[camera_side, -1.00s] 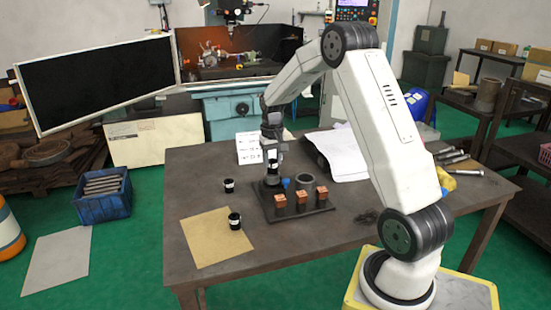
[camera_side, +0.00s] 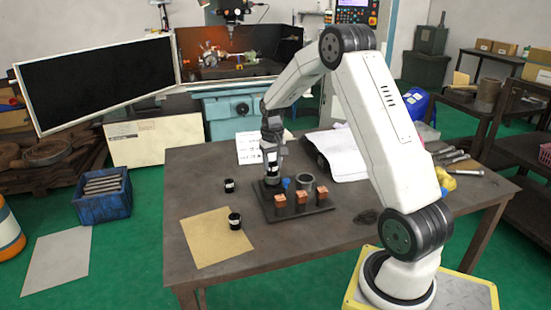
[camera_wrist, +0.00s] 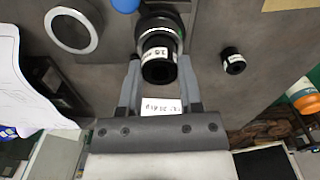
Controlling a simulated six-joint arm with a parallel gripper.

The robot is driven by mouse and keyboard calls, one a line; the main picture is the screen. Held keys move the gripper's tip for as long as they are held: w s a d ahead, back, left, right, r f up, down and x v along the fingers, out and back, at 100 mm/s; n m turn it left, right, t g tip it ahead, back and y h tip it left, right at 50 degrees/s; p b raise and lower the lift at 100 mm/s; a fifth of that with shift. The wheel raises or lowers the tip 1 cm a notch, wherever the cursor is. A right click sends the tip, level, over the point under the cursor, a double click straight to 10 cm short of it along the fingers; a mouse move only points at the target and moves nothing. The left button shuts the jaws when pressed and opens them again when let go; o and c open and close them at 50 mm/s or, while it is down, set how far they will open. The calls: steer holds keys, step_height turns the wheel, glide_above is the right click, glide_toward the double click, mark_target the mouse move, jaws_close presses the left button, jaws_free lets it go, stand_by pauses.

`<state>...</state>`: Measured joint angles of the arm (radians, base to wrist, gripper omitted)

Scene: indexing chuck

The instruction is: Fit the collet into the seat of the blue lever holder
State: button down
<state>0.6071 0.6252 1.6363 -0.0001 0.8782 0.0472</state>
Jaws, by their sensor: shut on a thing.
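The collet (camera_wrist: 158,62) is a black hollow cylinder with a white numbered label. My gripper (camera_wrist: 159,80) is shut on it, one finger on each side, in the wrist view. Beyond the collet is a dark round seat (camera_wrist: 165,12) beside the blue lever knob (camera_wrist: 126,4). In the side view my gripper (camera_side: 272,174) is upright over the back left of the dark plate, left of the blue knob (camera_side: 287,183). The collet's lower end lines up with the seat, but I cannot tell whether it is inside.
A grey ring (camera_side: 306,182) and several copper blocks (camera_side: 302,198) are on the plate (camera_side: 322,209). Two more black labelled cylinders stand to the left, one on the table (camera_side: 229,185) and one on the tan sheet (camera_side: 235,221). White papers (camera_side: 337,150) lie behind.

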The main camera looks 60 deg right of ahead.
steer(key=shift+f, duration=0.9)
stand_by(0.3)
steer(key=shift+c, duration=0.9)
jaws_free()
step_height(320, 180, up, 8)
steer(key=shift+f, duration=0.1)
steer(key=s+a+f+n+t, duration=0.1)
steer(key=a+n, duration=0.1)
steer(key=a, duration=0.6)
steer(key=s+a+f+n, duration=0.1)
steer(key=a, duration=0.6)
steer(key=s+a+f+n+t, duration=0.1)
steer(key=s+a+f+n, duration=0.2)
steer(key=s+a, duration=0.7)
steer(key=a+n, duration=0.1)
steer(key=a, duration=0.2)
steer(key=shift+s+f+t, duration=0.15)
steer(key=shift+f+t, duration=0.05)
steer(key=shift+t, duration=0.1)
